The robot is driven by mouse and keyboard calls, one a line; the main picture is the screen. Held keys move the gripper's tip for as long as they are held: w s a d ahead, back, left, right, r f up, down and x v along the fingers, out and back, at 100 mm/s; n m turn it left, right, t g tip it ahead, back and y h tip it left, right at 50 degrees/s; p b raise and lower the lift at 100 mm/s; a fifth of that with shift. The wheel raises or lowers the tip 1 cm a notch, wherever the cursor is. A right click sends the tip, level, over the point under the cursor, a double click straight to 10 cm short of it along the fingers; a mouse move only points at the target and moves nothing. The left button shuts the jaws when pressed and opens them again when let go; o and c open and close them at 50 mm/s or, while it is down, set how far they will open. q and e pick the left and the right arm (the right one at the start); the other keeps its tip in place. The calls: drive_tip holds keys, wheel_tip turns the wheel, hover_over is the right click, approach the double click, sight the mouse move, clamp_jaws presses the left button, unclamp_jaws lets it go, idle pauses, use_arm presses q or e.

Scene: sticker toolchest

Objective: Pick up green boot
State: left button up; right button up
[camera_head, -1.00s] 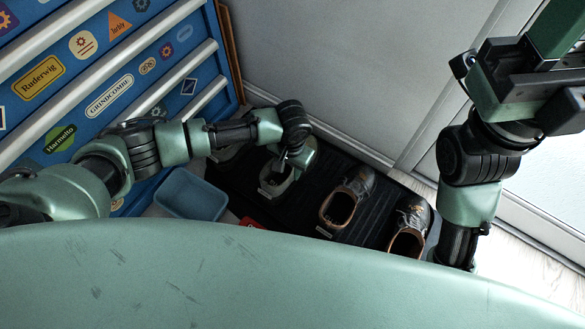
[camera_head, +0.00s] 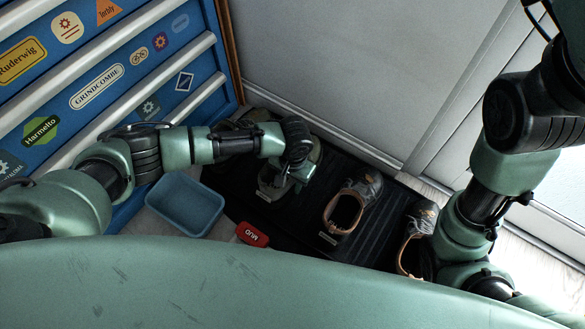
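The green boot (camera_head: 268,189) stands on the black tray (camera_head: 378,207), left of the brown-rimmed shoes, partly hidden by my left arm. My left gripper (camera_head: 285,183) points down at the boot's opening. Its fingers are small, dark and overlap the boot, so whether they are open or closed on it is unclear. My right arm rises along the right edge, and its gripper is outside the picture.
A dark shoe with a tan rim (camera_head: 347,207) and another shoe (camera_head: 415,241) stand on the tray to the right. A blue bin (camera_head: 186,204) and a red "MUD" tag (camera_head: 253,234) lie left. The blue toolchest (camera_head: 110,75) and grey wall (camera_head: 350,60) bound the space.

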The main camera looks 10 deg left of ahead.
use_arm(q)
drive_tip(key=shift+c, duration=0.4)
clamp_jaws()
idle(0.9)
